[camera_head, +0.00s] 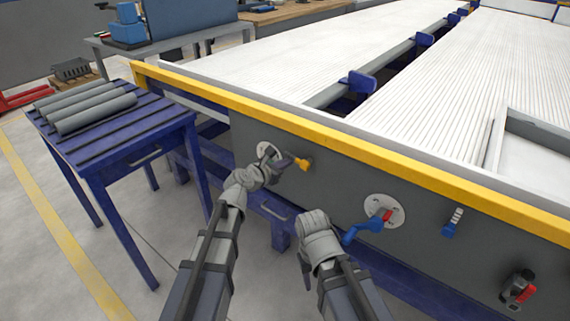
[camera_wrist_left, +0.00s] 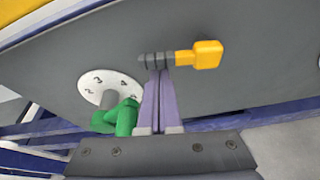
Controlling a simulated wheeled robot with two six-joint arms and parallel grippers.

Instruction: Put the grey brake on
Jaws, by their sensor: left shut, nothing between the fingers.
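A brake lever with a yellow grip (camera_head: 304,165) and a dark ribbed shaft sticks out of the grey panel. In the left wrist view the yellow grip (camera_wrist_left: 207,55) points right. My left gripper (camera_head: 287,162) is shut and empty, close by this lever. In the left wrist view its fingertips (camera_wrist_left: 163,75) overlap the ribbed shaft; contact cannot be told. A lever with a blue grip (camera_head: 449,230) and grey ribbed shaft is farther right. No lever with a grey grip is clear. My right gripper (camera_head: 306,272) hangs left of the blue crank, its fingers mostly hidden.
A numbered white dial (camera_wrist_left: 96,82) with a green crank (camera_wrist_left: 124,118) is left of the yellow lever. Another dial (camera_head: 395,204) carries a blue crank (camera_head: 362,230). A red handle (camera_head: 526,293) is at lower right. Grey pipes (camera_head: 92,112) lie on the blue table (camera_head: 150,131).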

